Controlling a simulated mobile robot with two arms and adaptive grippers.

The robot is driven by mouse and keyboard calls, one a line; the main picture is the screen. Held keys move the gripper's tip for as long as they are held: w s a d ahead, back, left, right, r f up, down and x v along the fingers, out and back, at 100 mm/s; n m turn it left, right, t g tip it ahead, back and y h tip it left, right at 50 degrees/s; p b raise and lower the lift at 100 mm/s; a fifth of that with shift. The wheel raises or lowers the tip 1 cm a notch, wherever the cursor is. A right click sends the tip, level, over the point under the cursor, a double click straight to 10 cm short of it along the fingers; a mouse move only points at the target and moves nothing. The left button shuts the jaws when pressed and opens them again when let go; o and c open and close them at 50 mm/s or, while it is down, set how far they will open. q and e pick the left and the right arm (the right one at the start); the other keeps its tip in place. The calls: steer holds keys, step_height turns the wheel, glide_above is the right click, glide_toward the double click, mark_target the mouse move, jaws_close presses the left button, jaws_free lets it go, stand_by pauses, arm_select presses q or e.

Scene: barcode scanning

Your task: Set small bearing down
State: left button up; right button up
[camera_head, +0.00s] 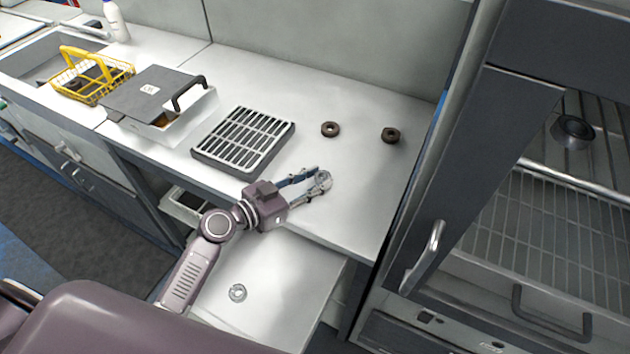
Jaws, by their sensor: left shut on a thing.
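A small silver bearing (323,178) is between the fingertips of my left gripper (318,182), over the right part of the white counter. The gripper is shut on it, with the fingers pointing right. I cannot tell whether the bearing touches the counter. Another silver bearing-like ring (238,293) lies on the pale surface of the open drawer below the counter edge. My right gripper is not in view.
Two dark brown rings, one (330,129) and another (391,135), lie behind the gripper. A slatted grey rack (243,139), a lidded box (158,97) and a yellow basket (95,76) stand to the left. A dark cabinet (520,130) bounds the right.

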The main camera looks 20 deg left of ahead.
arm_select(q)
steer(key=shift+f, duration=0.2)
steer(key=shift+f, duration=0.15)
steer(key=o, duration=1.2)
steer(key=shift+c, duration=0.2)
